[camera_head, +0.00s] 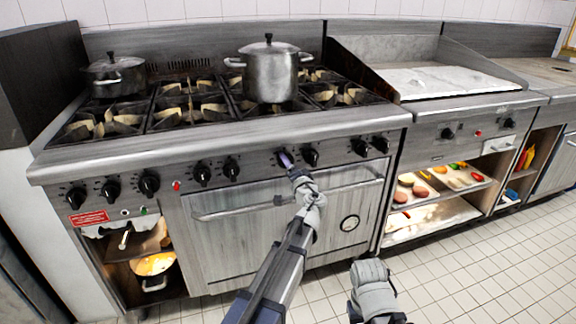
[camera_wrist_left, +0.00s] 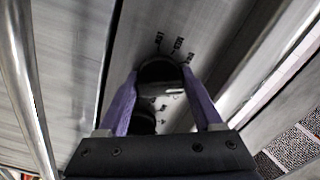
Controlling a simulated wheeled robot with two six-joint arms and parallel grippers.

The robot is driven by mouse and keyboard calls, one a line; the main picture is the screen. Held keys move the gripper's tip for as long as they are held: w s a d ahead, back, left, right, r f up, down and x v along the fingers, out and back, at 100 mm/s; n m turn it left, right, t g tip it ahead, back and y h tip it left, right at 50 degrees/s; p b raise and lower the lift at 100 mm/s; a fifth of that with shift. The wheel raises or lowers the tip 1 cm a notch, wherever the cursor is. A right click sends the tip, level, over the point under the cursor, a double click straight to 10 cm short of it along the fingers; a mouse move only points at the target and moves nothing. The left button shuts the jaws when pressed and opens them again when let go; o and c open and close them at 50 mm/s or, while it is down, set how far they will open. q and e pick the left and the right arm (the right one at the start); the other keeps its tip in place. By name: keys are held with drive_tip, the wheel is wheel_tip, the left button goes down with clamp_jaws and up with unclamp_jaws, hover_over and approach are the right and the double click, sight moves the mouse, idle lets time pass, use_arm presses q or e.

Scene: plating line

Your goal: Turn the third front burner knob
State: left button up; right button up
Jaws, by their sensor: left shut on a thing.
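A row of black burner knobs runs along the front panel of the range. My left gripper (camera_head: 287,158) is at the panel with its purple fingers on one of these knobs, just left of another black knob (camera_head: 310,157). In the left wrist view the round black knob (camera_wrist_left: 160,72) sits between the two finger tips, with dark markings on the panel beyond it. The fingers are shut on it. The knob is mostly hidden by the gripper in the head view. My right arm's grey end (camera_head: 373,288) is low, in front of the range and apart from it; its fingers cannot be made out.
The oven door handle (camera_head: 240,210) runs below the knobs, close under my left wrist. A large pot (camera_head: 270,78) and a smaller lidded pot (camera_head: 116,78) stand on the range. A griddle (camera_head: 440,80) is at right, above food trays. The tiled floor (camera_head: 470,270) at right is clear.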

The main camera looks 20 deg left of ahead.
use_arm(q)
drive_tip(key=shift+n, duration=1.6)
drive_tip(key=o, duration=1.3)
drive_tip(key=shift+s, duration=0.1)
drive_tip(key=v, duration=0.7)
drive_tip(key=shift+s+d, duration=0.25)
